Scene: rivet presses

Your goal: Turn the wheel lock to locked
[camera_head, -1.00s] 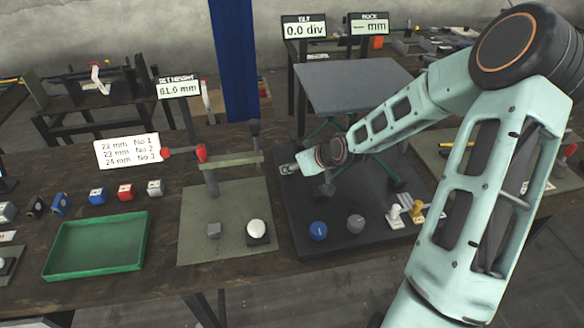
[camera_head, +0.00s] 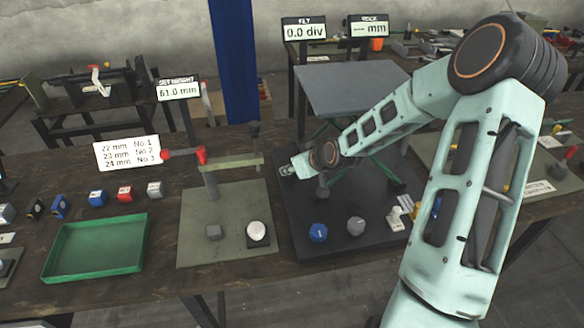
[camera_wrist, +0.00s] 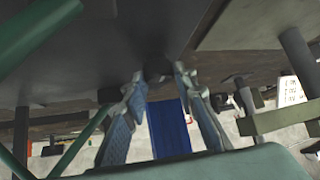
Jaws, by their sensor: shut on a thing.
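My gripper (camera_head: 288,171) is at the left edge of the grey-topped lift table with green crossed legs, low beside its dark base plate (camera_head: 300,222). In the wrist view my two fingers (camera_wrist: 160,76) reach up toward a dark surface, with their tips close around a small dark part (camera_wrist: 158,74). That part may be the wheel lock, but its shape and setting cannot be made out. In the head view it is hidden by my gripper.
A blue knob (camera_head: 318,232), a grey knob (camera_head: 356,227) and a white lever (camera_head: 394,219) stand on the front of the base plate. A press with a red-tipped handle (camera_head: 200,155) stands just left of my gripper. A green tray (camera_head: 95,248) lies further left.

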